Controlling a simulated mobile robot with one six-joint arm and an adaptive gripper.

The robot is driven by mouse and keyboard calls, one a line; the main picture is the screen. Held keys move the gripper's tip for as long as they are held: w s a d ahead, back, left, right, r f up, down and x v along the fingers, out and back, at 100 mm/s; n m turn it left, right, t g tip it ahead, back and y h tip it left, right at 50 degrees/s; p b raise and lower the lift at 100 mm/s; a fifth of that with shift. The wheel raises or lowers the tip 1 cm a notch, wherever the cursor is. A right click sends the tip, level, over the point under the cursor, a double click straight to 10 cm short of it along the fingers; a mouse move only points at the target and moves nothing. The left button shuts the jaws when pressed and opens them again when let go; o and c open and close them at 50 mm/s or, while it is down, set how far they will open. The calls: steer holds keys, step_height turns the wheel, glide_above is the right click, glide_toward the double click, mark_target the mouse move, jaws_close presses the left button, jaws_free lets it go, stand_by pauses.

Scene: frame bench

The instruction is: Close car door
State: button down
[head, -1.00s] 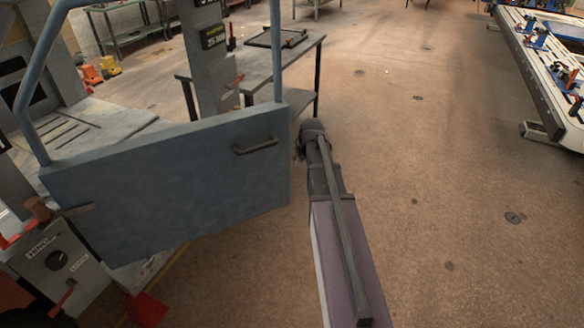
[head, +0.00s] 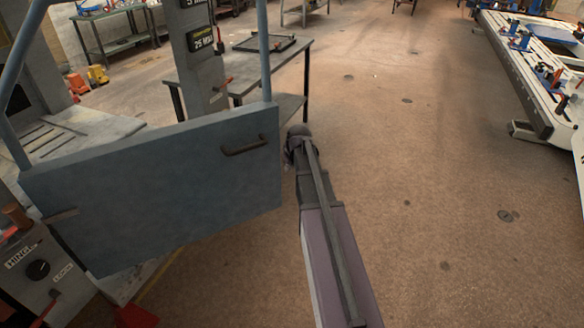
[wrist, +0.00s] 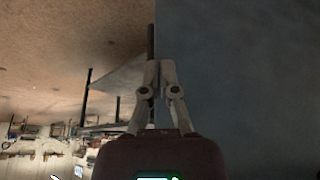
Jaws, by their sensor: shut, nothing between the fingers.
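The blue-grey car door (head: 150,190) with a window frame of bars stands ajar at the left of the head view. Its dark handle (head: 245,145) is near the upper right corner. My arm reaches forward just right of the door's free edge, and its end is in the head view (head: 298,140), where the fingertips cannot be made out. In the wrist view my gripper (wrist: 158,70) is shut and empty. The door's broad grey surface (wrist: 250,80) fills the right half of that view, close beside the fingers; contact cannot be told.
A grey post (head: 197,70) with labels stands behind the door. A metal table (head: 250,65) stands behind it. A hinge box (head: 35,265) with a knob is at lower left. A long white frame bench (head: 525,60) runs along the right. The floor (head: 420,180) between is clear.

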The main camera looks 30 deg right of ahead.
mark_target(279, 175)
steer(key=shift+w+f+b, duration=1.3)
steer(key=shift+w+f, duration=0.15)
steer(key=shift+w, duration=0.15)
steer(key=shift+w+f+b, duration=1.25)
steer(key=shift+w+f, duration=0.15)
steer(key=shift+w, duration=0.15)
